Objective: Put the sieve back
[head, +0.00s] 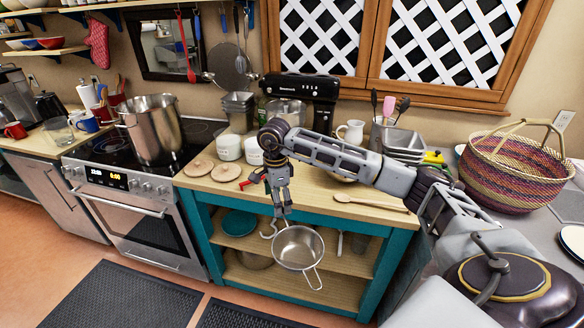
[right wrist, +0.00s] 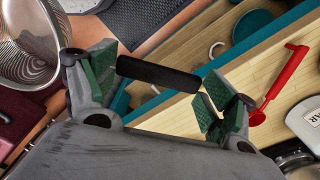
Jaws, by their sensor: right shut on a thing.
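The sieve (head: 298,250) is a round steel mesh bowl with a wire loop at its lower edge. Its bowl also shows at the top left of the right wrist view (right wrist: 30,42). My right gripper (head: 284,210) is shut on the sieve's handle and holds it in front of the counter's edge, bowl down. In the right wrist view a black handle (right wrist: 158,74) lies between the green-padded fingers. A pale hook (head: 268,231) shows by the counter's front edge, just left of the sieve. My left gripper is out of view.
The wooden counter (head: 318,187) has teal legs and open shelves. A red-handled tool (head: 251,181), white jars (head: 229,147) and a wooden spoon (head: 370,202) lie or stand on it. A stove with a large pot (head: 152,128) is left. The floor in front is open.

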